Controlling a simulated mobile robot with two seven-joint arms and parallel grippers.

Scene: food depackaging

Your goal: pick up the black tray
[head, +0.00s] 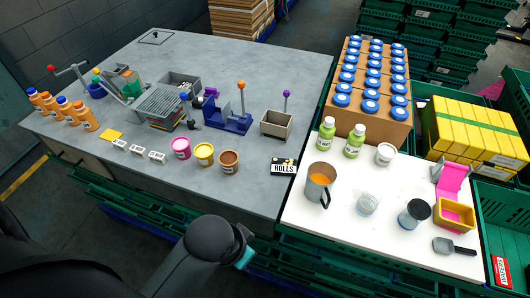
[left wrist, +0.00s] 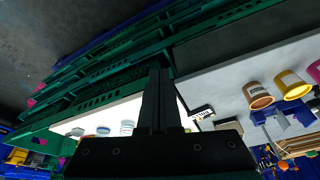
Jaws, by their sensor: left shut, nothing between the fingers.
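A small black tray with a white label reading ROLLS (head: 284,166) lies near the front right edge of the grey table, beside the white worktop. It also shows in the left wrist view (left wrist: 202,113), just right of my fingers. My left gripper (left wrist: 158,74) is shut and empty, its dark fingers side by side. It looks apart from the tray. In the head view my left arm comes in at the bottom, and its fingers are not visible there. My right gripper is in neither view.
Pink, yellow and brown tubs (head: 204,154) stand left of the tray. A grey bin (head: 277,124) is behind it. Green crates (head: 330,268) lie below the table edge.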

